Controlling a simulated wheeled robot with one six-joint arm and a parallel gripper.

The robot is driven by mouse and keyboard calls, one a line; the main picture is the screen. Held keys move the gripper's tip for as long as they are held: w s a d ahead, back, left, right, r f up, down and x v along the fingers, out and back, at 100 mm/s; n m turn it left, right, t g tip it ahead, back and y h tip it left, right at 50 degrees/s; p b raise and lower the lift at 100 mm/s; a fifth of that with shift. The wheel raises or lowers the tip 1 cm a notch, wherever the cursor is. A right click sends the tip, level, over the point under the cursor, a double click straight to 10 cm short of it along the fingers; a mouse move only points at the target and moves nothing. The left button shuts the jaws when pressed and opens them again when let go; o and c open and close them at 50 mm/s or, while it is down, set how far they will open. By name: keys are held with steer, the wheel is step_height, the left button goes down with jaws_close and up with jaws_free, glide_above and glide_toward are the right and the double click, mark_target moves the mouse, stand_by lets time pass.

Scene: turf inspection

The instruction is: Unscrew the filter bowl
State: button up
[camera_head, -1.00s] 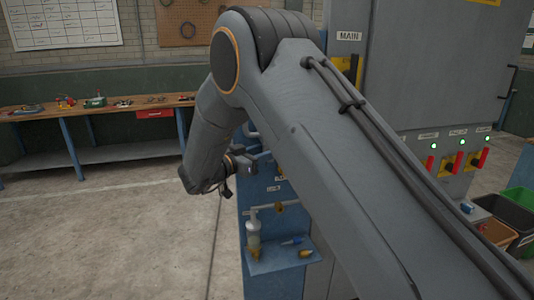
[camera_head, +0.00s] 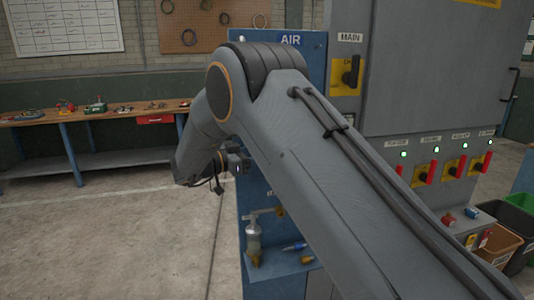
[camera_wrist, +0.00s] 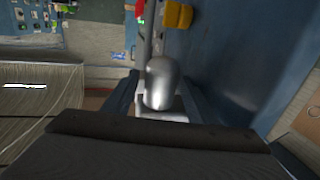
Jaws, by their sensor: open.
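In the head view a pale bowl-shaped part (camera_head: 254,240), which looks like the filter bowl, hangs upright under a pipe low on the blue air panel (camera_head: 307,60). My gripper (camera_head: 237,163) is at the panel's left edge, above that bowl in the picture and partly hidden by my own wrist. In the wrist view a smooth silver rounded part (camera_wrist: 160,82) lies between the two dark fingers of my open gripper. I cannot tell whether it is the same bowl or whether the fingers touch it.
A small blue shelf (camera_head: 280,268) under the bowl holds a blue-tipped tool (camera_head: 294,246) and a brass-coloured piece (camera_head: 307,260). A grey cabinet (camera_head: 430,70) with red-handled switches stands right. A workbench (camera_head: 85,112) is along the back wall. The floor at left is clear.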

steer(key=shift+c, duration=0.8)
steer(key=shift+w+f, duration=0.1)
steer(key=shift+f+b, duration=0.5)
steer(key=shift+f, duration=1)
steer(key=shift+d+r+n+t+y+p, duration=0.1)
steer(key=shift+r+n+t+y+p, duration=0.2)
steer(key=shift+p, duration=0.4)
steer(key=n+t+y+p, duration=0.2)
steer(key=t+p, duration=0.1)
steer(key=shift+f+n+t+y+p, duration=0.15)
steer(key=shift+n+t+y+p, duration=0.7)
steer(key=shift+n+t+y, duration=0.45)
steer(key=shift+n+t+y+p, duration=0.4)
steer(key=shift+n+y, duration=0.2)
steer(key=shift+y, duration=0.3)
steer(key=n+t+y, duration=0.1)
steer(key=n+y, duration=0.1)
steer(key=y, duration=0.1)
steer(key=n+t+y, duration=0.1)
steer(key=n+y, duration=0.1)
steer(key=y, duration=0.1)
steer(key=shift+f, duration=0.1)
